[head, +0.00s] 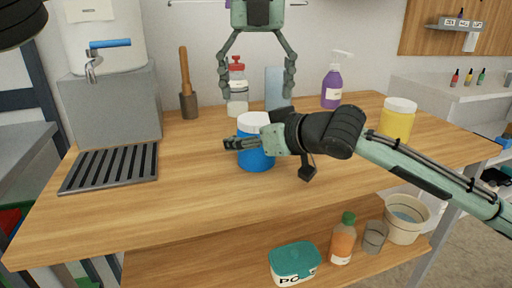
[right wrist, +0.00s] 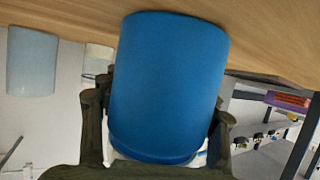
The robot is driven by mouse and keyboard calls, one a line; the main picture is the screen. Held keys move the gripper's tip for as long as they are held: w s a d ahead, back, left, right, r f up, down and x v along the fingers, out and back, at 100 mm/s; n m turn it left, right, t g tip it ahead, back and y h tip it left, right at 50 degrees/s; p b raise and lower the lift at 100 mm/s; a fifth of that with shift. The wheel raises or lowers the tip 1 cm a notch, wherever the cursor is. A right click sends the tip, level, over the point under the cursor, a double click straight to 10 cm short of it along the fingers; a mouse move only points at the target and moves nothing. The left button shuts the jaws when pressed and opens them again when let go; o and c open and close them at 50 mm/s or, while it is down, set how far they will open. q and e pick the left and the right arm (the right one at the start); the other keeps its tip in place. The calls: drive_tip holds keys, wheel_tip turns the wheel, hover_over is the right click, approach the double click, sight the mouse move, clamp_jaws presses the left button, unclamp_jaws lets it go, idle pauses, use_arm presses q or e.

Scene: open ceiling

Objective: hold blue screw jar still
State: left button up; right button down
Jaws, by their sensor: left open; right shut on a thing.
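The blue screw jar (head: 257,160) with a white lid (head: 254,120) stands upright on the wooden table (head: 200,190). My right gripper (head: 240,143) is shut on the jar's upper side, reaching in from the right and hiding part of it. In the right wrist view the jar (right wrist: 168,80) fills the middle, between the two dark fingers (right wrist: 158,122). My left gripper (head: 258,92) hangs open and empty above and behind the jar, its fingers pointing down.
A red-capped bottle (head: 238,100), wooden-handled tool (head: 186,85), light-blue cylinder (head: 274,85) and purple spray bottle (head: 331,90) stand behind. A yellow jar (head: 397,120) is right. A dark grate (head: 110,168) lies left. The table front is clear.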

sight(257, 118)
use_arm(q)
drive_tip(key=shift+c, duration=0.3)
drive_tip(key=shift+r+n, duration=1.6)
drive_tip(key=shift+r, duration=0.15)
drive_tip(key=shift+f, duration=0.1)
drive_tip(key=shift+f, duration=3.95)
drive_tip(key=shift+c, duration=0.4)
